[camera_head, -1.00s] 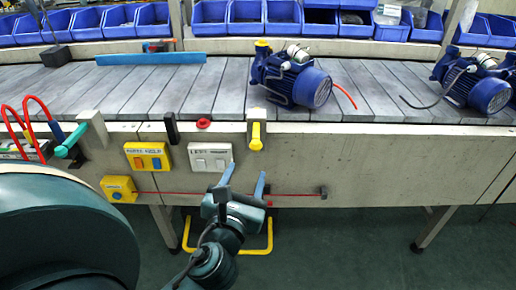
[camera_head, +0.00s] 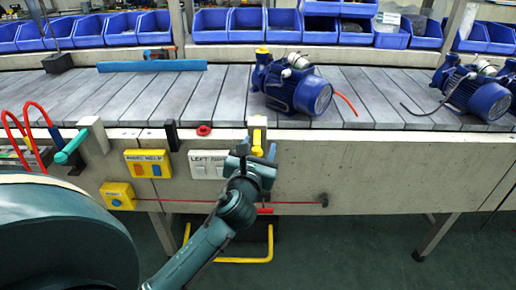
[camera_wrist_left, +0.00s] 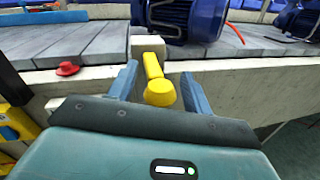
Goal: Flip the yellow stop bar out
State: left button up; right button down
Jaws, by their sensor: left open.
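The yellow stop bar (camera_head: 257,136) hangs down along the front face of the conveyor from a pale mounting block (camera_head: 257,121). In the left wrist view the stop bar (camera_wrist_left: 154,72) ends in a round yellow knob (camera_wrist_left: 160,93). My left gripper (camera_head: 257,152) is open at the bar's lower end. In the left wrist view the gripper's blue fingers (camera_wrist_left: 160,85) stand on either side of the bar, with a gap on both sides. The gripper hides part of the bar's lower end in the head view. My right gripper is not in view.
A blue pump (camera_head: 292,85) stands on the slatted conveyor (camera_head: 215,95) just behind the stop bar. A yellow switch box (camera_head: 148,163) and a white labelled switch box (camera_head: 206,164) are on the front panel to the left. A red cord (camera_head: 290,203) runs below.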

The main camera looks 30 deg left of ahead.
aim_at(259, 154)
pick_arm(q)
grip_shut()
jog(key=shift+s+d+p, duration=0.4)
jog(key=shift+s+d, duration=0.05)
jog(key=shift+s, duration=0.2)
jog(key=shift+s+d+p, duration=0.35)
jog(key=shift+s+d, duration=0.05)
jog(key=shift+s, duration=0.2)
jog(key=shift+s+d+f, duration=0.1)
jog(key=shift+s+d, duration=0.15)
jog(key=shift+s, duration=0.05)
jog(key=shift+c, duration=1.5)
grip_release()
jog(key=shift+o, duration=1.4)
jog(key=shift+a, duration=0.1)
